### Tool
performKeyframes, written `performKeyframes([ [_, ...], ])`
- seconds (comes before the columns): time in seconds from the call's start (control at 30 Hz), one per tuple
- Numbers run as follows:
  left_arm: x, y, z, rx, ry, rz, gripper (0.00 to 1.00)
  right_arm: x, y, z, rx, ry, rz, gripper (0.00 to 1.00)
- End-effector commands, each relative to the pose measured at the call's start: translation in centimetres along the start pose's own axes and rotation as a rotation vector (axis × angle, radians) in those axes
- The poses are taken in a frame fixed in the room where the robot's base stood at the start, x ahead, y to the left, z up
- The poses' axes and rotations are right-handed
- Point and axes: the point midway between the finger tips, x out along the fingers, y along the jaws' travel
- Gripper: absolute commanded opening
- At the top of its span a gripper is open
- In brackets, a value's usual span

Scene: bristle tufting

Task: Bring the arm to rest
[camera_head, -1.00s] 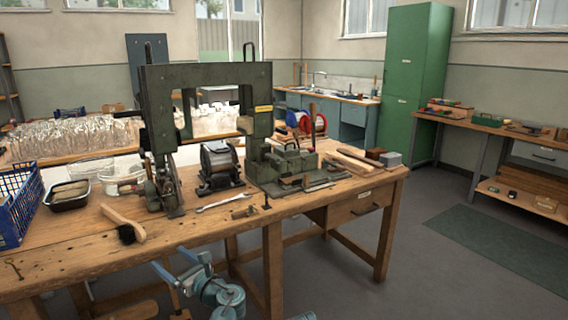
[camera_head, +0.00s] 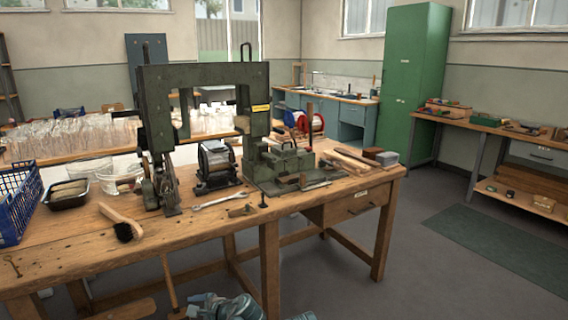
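My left arm (camera_head: 222,306) shows only as blue-grey links at the bottom edge, below the front of the workbench (camera_head: 75,262). Its gripper fingers are not visible. A small blue-grey part of my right arm (camera_head: 302,316) shows at the bottom edge, right of it; its gripper is out of view. On the bench stands a dark green tufting machine (camera_head: 200,82) with an arch frame.
A blue crate (camera_head: 20,205) and a black tray (camera_head: 66,195) stand at the bench's left. A wrench (camera_head: 222,200) lies near the front edge. Wooden blocks (camera_head: 345,160) lie at the right end. The floor (camera_head: 425,270) right of the bench is clear.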

Motion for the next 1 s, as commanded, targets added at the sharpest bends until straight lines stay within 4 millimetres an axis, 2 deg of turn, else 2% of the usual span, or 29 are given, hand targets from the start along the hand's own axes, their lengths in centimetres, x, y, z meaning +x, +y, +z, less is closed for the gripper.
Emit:
performKeyframes([
  [0.1,-2.1,5.1,-3.4,-0.256,0.118,0.205,0.90,0.0,0.0,0.0,0.000,0.000,0.000,0.50],
  [0.2,-4.5,9.0,-6.0,-0.443,0.176,0.394,0.90,0.0,0.0,0.0,0.000,0.000,0.000,0.50],
  [0.4,-9.5,14.5,-9.4,-0.684,0.199,0.712,0.90,0.0,0.0,0.0,0.000,0.000,0.000,0.50],
  [0.57,-13.7,17.8,-11.1,-0.806,0.166,0.936,0.90,0.0,0.0,0.0,0.000,0.000,0.000,0.50],
  [0.6,-14.4,16.5,-10.1,-0.808,0.165,0.930,0.90,-1.7,0.2,0.1,0.000,0.000,0.000,0.50],
  [0.87,-17.2,13.0,-7.2,-0.806,0.167,0.924,0.90,-7.0,0.7,0.4,0.000,0.000,-0.001,0.50],
  [1.0,-19.4,10.5,-5.0,-0.806,0.168,0.924,0.90,-11.0,1.1,0.6,0.001,0.000,-0.001,0.50],
])
